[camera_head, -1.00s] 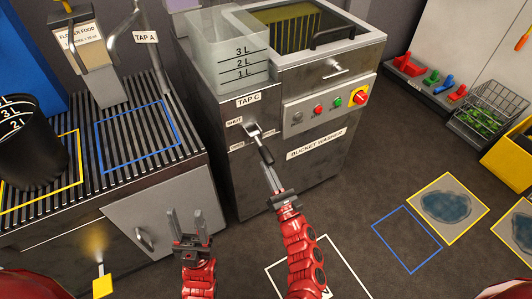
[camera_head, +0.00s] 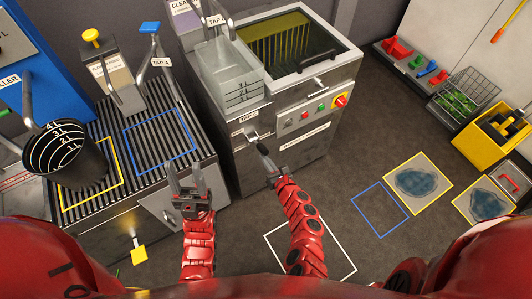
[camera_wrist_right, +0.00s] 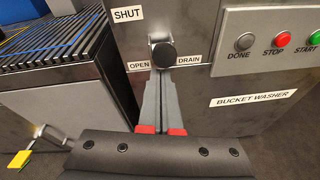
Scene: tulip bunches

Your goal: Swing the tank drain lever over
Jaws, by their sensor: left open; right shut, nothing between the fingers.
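The drain lever, with its black knob (camera_head: 262,147), is on the front of the bucket washer's left cabinet, below the clear tank (camera_head: 238,88). In the right wrist view the knob (camera_wrist_right: 162,53) sits below the SHUT label, between the OPEN and DRAIN labels. My right gripper (camera_head: 267,162) is shut and empty, its fingers pointing at the knob. In the wrist view its fingertips (camera_wrist_right: 160,76) are just below the knob; I cannot tell whether they touch it. My left gripper (camera_head: 187,178) is open and empty in front of the ribbed counter, away from the lever.
The bucket washer's buttons (camera_head: 304,116) are right of the lever. A black bucket (camera_head: 66,157) stands on the ribbed counter at left. Floor right of the washer is open, with marked squares (camera_head: 380,208).

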